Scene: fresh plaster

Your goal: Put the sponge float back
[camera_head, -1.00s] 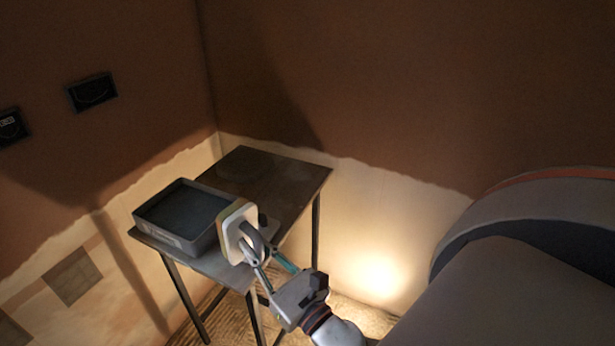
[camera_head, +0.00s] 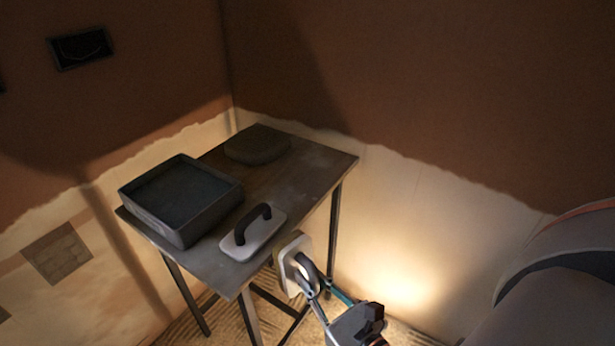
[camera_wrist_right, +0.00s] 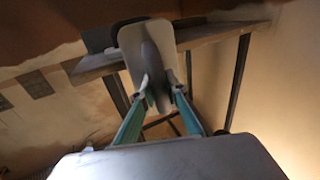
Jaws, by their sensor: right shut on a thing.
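My right gripper (camera_head: 312,285) is shut on the handle of a float with a pale plate and a tan edge, the sponge float (camera_head: 291,262). The sponge float is held tilted on edge, just off the table's front right side in the head view. In the right wrist view, the sponge float (camera_wrist_right: 134,42) shows its pale back between the teal fingers (camera_wrist_right: 161,88); its working face is hidden. The table (camera_head: 315,172) stands in the corner. My left gripper is not in view.
A second float (camera_head: 241,243) with a dark handle lies flat near the table's front edge. A grey tub (camera_head: 183,233) stands at the left, and a dark rounded lump (camera_head: 258,145) at the back. The table's right part is bare.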

